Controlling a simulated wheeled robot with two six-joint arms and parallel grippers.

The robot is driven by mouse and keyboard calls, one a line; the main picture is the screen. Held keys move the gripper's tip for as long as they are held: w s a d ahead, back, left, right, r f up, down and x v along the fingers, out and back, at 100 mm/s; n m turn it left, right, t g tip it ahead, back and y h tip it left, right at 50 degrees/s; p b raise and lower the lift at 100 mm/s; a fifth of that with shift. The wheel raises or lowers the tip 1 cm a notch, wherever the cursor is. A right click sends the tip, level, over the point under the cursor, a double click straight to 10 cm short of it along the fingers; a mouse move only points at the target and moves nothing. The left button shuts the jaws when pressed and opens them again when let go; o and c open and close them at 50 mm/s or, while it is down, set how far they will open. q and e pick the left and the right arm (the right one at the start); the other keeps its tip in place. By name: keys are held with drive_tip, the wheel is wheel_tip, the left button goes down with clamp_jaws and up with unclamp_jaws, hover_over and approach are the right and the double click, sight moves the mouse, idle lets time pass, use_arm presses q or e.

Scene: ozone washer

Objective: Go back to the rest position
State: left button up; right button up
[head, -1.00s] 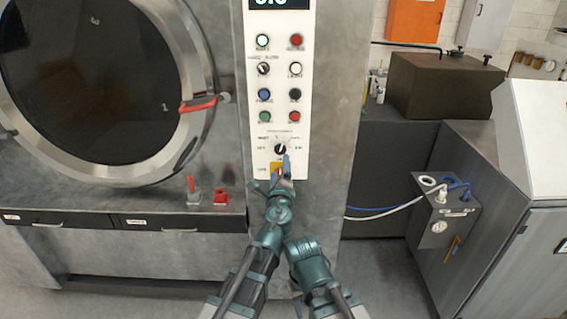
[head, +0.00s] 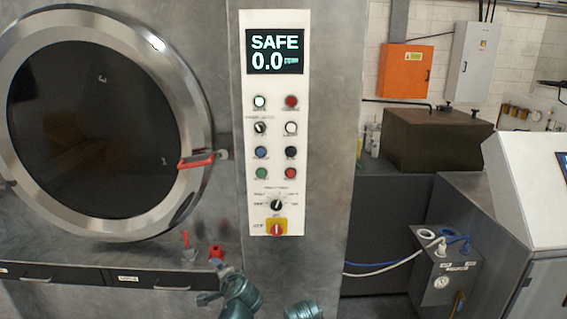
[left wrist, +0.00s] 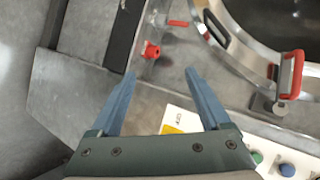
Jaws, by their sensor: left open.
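My left gripper (left wrist: 160,75) is open in the left wrist view. Its two blue-grey fingers are spread with nothing between them, over the machine's grey metal front. In the head view, my left arm is at the bottom centre, below the control panel (head: 283,180) and apart from the yellow-backed red switch (head: 277,228). The gripper's fingers are hard to make out there. Only a teal link of my right arm shows at the bottom edge; its gripper is out of view.
The round door (head: 90,130) with a red handle (head: 197,160) is at left. The display (head: 275,51) reads SAFE 0.0. A small box with hoses (head: 443,270) is at right.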

use_arm(q)
drive_tip(key=s+d+f+n+g+h, duration=0.1)
drive_tip(key=s+f+n+g+h, duration=0.2)
drive_tip(key=s+f+n+g, duration=0.4)
drive_tip(key=s+f+n+g+h, duration=0.3)
drive_tip(key=s+f, duration=0.2)
drive_tip(key=s, duration=0.5)
drive_tip(key=s+d+m+g+y, duration=0.1)
drive_tip(key=s+d+m, duration=0.2)
drive_tip(key=s+d, duration=0.3)
drive_tip(key=d, duration=0.5)
drive_tip(key=shift+d+m, duration=0.25)
drive_tip(key=shift+m, duration=0.15)
